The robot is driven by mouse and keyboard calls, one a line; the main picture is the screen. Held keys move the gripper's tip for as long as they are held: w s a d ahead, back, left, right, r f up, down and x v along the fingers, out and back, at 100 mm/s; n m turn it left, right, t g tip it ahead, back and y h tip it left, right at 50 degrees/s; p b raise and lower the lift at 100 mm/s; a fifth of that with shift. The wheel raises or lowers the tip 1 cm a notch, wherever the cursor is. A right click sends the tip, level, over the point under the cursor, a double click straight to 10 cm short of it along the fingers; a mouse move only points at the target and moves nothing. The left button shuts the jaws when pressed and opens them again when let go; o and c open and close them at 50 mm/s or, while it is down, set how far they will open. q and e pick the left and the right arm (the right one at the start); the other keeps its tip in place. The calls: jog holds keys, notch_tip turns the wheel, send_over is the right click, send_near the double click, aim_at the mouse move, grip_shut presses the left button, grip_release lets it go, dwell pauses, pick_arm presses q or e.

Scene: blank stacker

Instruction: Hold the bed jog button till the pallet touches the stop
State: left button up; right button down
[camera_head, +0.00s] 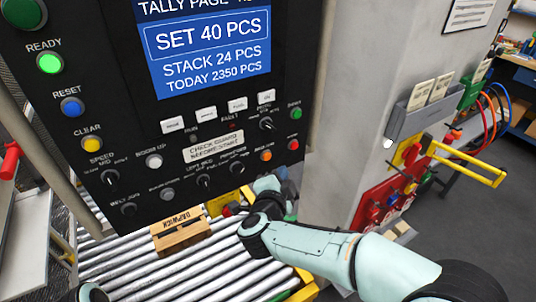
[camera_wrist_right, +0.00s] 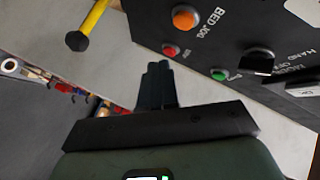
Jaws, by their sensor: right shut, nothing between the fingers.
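The bed jog button is orange (camera_head: 266,155), low on the right of the black panel; its "BED JOG" label is readable in the right wrist view, beside the orange button (camera_wrist_right: 185,17). My right gripper (camera_wrist_right: 158,66) is shut and empty, its dark fingers together. In that view the tips are below the orange button and apart from it in the picture. In the head view the right gripper is mostly hidden by its own wrist below the panel. A wooden pallet (camera_head: 181,237) lies on the roller bed (camera_head: 215,262). A yellow block (camera_head: 225,202) is behind it; whether it is the stop is unclear.
A red button (camera_wrist_right: 171,50) and a green button (camera_wrist_right: 219,74) sit near the orange one. The panel (camera_head: 125,125) carries several other buttons and knobs. A grey pillar (camera_head: 355,110) with a yellow bar (camera_head: 470,165) stands to the right.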

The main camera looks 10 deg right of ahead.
aim_at(267, 156)
pick_arm(q)
jog(key=shift+w+r+p, duration=0.45)
jog(key=shift+w+r, duration=0.05)
jog(key=shift+r, duration=0.25)
pick_arm(e)
jog(key=shift+w+a, duration=0.3)
jog(key=shift+w, duration=0.5)
jog(key=shift+w+a, duration=0.25)
jog(key=shift+w, duration=0.55)
pick_arm(q)
jog(key=shift+r, duration=0.1)
pick_arm(e)
jog(key=shift+w, duration=0.1)
pick_arm(q)
jog(key=shift+w+r, duration=0.15)
pick_arm(e)
jog(key=shift+w+a, duration=0.15)
jog(key=shift+w, duration=0.15)
